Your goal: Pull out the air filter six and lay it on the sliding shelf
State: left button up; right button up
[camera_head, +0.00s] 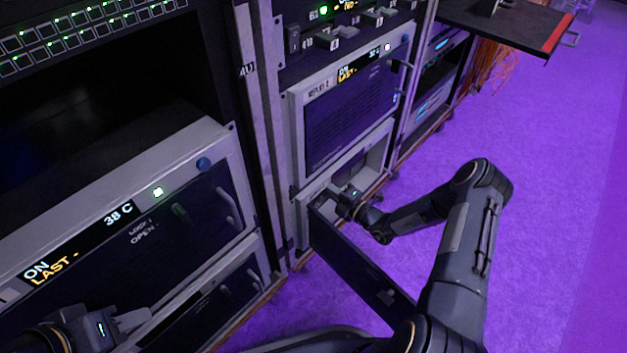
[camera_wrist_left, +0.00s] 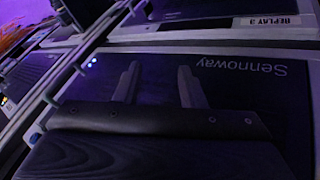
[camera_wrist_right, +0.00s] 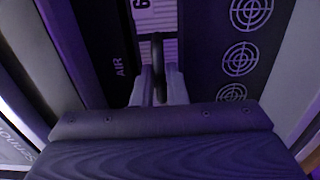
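The air filter six (camera_wrist_right: 168,50) shows in the right wrist view as a pale ribbed face with a "6" label and a black upright handle (camera_wrist_right: 158,55). My right gripper (camera_wrist_right: 160,85) has its fingers close together on either side of this handle and looks shut on it. In the head view the right gripper (camera_head: 343,194) is at the low open bay, and hides the filter there. A dark shelf with a red edge (camera_head: 505,22), likely the sliding shelf, sticks out at the upper right. My left gripper (camera_wrist_left: 158,85) is open and empty in front of a dark "Sennoway" panel (camera_wrist_left: 240,75).
A dark open door panel (camera_head: 350,262) slants out from the low bay, close beside my right arm. A replay unit (camera_head: 350,110) sits above the bay. Another unit (camera_head: 130,215) stands at left. Orange cables (camera_head: 495,65) hang under the shelf. Purple floor at right is clear.

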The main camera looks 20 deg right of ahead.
grip_shut()
jog(key=shift+s+d+r, duration=0.1)
jog(key=shift+s+d, duration=0.1)
jog(key=shift+s, duration=0.15)
jog(key=shift+s+d+p, duration=0.3)
jog(key=shift+s+p, duration=0.1)
jog(key=shift+s, duration=0.1)
jog(key=shift+s, duration=0.1)
jog(key=shift+p+v, duration=0.75)
jog(key=shift+v, duration=2.15)
jog(key=shift+r, duration=0.15)
